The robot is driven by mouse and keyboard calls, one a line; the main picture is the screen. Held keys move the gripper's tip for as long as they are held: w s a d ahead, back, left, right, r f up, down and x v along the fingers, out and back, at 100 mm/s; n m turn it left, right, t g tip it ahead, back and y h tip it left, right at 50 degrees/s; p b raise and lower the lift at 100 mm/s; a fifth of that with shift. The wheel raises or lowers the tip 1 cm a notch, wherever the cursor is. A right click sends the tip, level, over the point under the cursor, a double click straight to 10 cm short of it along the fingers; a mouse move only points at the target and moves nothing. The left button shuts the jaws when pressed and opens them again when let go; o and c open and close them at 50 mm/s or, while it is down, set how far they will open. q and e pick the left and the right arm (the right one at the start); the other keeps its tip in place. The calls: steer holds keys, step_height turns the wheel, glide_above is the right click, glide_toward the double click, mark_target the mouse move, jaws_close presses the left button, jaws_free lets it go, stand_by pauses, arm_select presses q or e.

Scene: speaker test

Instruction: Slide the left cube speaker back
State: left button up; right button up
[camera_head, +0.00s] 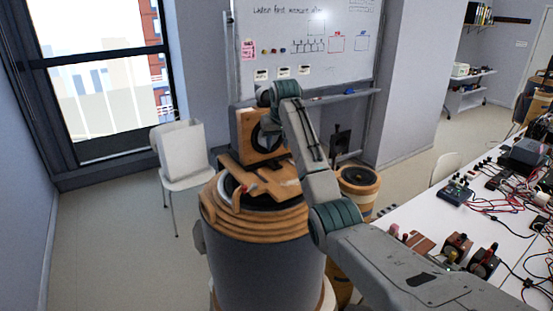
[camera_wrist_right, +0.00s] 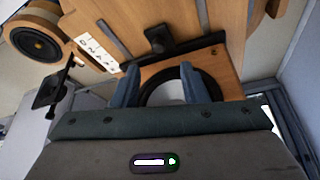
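A wooden cube speaker (camera_head: 246,138) with a dark round cone stands at the back of a large round wooden-topped drum (camera_head: 250,217). My right arm reaches over the drum from the lower right, its wrist in front of and above this speaker. In the head view the right fingertips are hard to make out. In the right wrist view the two fingers of my right gripper (camera_wrist_right: 168,88) are apart, with a wooden face and dark cone ring (camera_wrist_right: 187,72) beyond them. I cannot tell whether they touch it. My left gripper is not in view.
A smaller wooden drum (camera_head: 358,179) stands right of the large one, with a black stand (camera_head: 341,143) behind it. A white chair (camera_head: 184,160) is at the left. A white table (camera_head: 400,214) at the right holds wired devices and small wooden boxes (camera_head: 457,245). A whiteboard (camera_head: 300,45) hangs behind.

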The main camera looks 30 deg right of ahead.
steer(key=b+v, duration=0.1)
steer(key=v, duration=0.3)
stand_by(0.5)
